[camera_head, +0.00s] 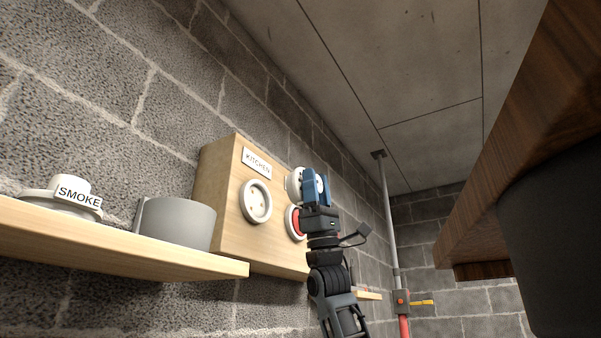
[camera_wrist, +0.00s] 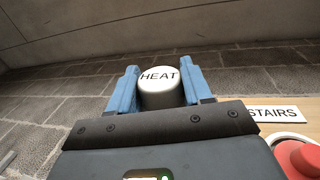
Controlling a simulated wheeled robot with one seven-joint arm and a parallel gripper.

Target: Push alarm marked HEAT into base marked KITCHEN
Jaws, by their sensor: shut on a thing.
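My gripper (camera_wrist: 161,90) has its blue fingers shut on the white round alarm marked HEAT (camera_wrist: 160,78), whose label faces the wrist camera. In the head view the alarm (camera_head: 294,184) shows partly behind my gripper (camera_head: 313,188), held up in front of the wooden board (camera_head: 221,200). The base marked KITCHEN (camera_head: 256,201) is a white round socket on that board, under the KITCHEN label (camera_head: 257,162). It is empty and lies to the left of the gripper, apart from the alarm.
A red round thing in a white ring (camera_head: 294,222) sits on the board; the wrist view shows a red one (camera_wrist: 298,157) by a STAIRS label (camera_wrist: 277,114). A dark wooden edge (camera_head: 520,150) is at right.

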